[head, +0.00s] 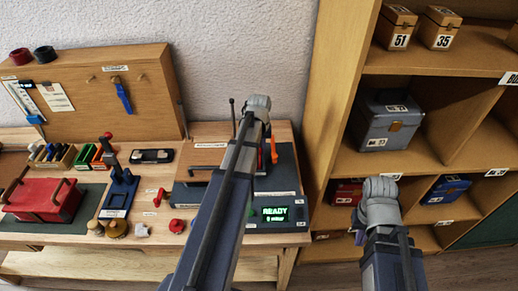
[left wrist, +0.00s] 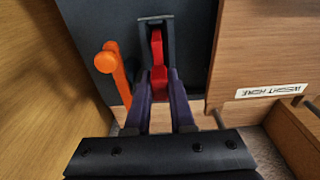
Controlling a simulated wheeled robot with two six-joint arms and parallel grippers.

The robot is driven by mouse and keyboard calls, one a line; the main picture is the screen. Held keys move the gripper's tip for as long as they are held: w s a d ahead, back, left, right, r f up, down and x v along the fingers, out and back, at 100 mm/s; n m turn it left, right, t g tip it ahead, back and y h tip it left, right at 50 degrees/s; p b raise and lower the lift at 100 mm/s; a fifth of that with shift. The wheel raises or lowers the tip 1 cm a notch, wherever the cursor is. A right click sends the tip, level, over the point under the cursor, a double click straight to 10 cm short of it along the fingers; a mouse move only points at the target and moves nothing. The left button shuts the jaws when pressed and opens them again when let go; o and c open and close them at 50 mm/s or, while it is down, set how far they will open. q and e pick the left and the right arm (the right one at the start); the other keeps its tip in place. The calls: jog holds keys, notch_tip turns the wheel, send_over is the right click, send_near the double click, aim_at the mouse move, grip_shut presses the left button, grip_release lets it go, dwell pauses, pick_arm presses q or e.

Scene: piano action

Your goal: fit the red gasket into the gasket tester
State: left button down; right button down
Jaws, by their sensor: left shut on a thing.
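My left gripper (left wrist: 159,88) is shut on a red piece (left wrist: 158,58) that looks like the red gasket. In the left wrist view the piece reaches from between the purple fingers into a black upright holder; I cannot tell whether it is seated. The gasket tester (head: 285,214) is a dark unit with a green "READY" display and an orange lever (left wrist: 110,68) beside the holder.
A red ring-like part (head: 178,227) and another small red part (head: 160,197) lie on the bench. A blue press-like stand (head: 119,190) and a red box (head: 45,200) are further left. The shelf unit (head: 335,95) stands close on the right.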

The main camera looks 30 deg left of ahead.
pick_arm(q)
jog(key=shift+f+b, duration=0.6)
jog(key=shift+b, duration=0.05)
jog(key=c, duration=0.7)
grip_release()
jog(key=shift+o, duration=0.4)
jog(key=shift+o, duration=0.9)
jog(key=shift+r, duration=0.1)
notch_tip(320, 180, up, 7)
jog(key=p, duration=0.7)
jog(key=shift+r+p, duration=0.2)
jog(key=shift+p, duration=0.15)
jog(key=shift+d, duration=0.1)
